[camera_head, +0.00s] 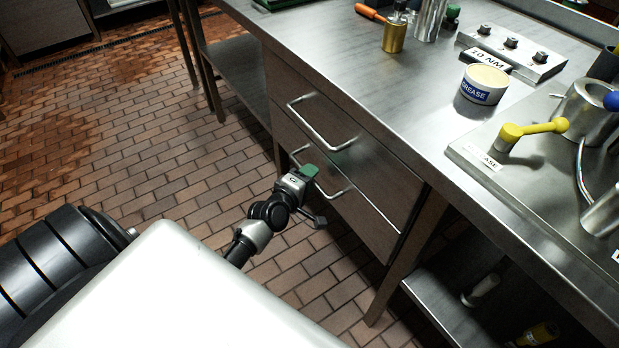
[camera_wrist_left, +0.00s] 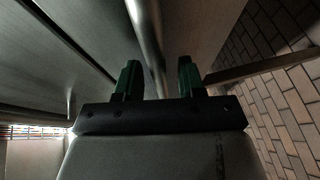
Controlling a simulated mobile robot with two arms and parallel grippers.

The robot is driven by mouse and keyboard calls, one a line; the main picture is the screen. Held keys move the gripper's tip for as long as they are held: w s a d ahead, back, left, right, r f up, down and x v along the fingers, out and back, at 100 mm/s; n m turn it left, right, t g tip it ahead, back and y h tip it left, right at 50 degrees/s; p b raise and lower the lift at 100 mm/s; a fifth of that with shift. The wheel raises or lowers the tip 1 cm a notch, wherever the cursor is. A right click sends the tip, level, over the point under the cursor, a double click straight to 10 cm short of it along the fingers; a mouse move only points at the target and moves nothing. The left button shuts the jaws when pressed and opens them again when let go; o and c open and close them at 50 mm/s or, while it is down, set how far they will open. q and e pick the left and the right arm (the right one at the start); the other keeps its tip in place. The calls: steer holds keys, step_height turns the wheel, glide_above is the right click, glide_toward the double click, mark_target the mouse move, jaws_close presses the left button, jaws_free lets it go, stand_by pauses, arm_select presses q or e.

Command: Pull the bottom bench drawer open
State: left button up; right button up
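The bench has two stacked drawers with metal bar handles. The bottom drawer (camera_head: 364,214) looks flush with the bench front. Its handle (camera_head: 338,193) is partly hidden behind my left gripper (camera_head: 314,192). In the left wrist view, the handle bar (camera_wrist_left: 148,35) runs between the two green-padded fingers of the left gripper (camera_wrist_left: 159,78). The fingers are apart, one on each side of the bar, with visible gaps beside it. The top drawer handle (camera_head: 322,126) is just above, clear of the gripper. My right gripper is not in view.
A bench leg (camera_head: 398,262) stands right of the drawers, with a lower shelf (camera_head: 445,305) beyond it. A grease tub (camera_head: 482,86), a brass cylinder (camera_head: 394,38) and a yellow-handled valve (camera_head: 533,129) are on the bench top. The brick floor (camera_head: 140,150) in front of the drawers is clear.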

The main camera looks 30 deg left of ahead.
arm_select(q)
steer(key=shift+w, duration=0.3)
jaws_close()
steer(key=shift+s+f, duration=0.1)
steer(key=shift+f, duration=0.05)
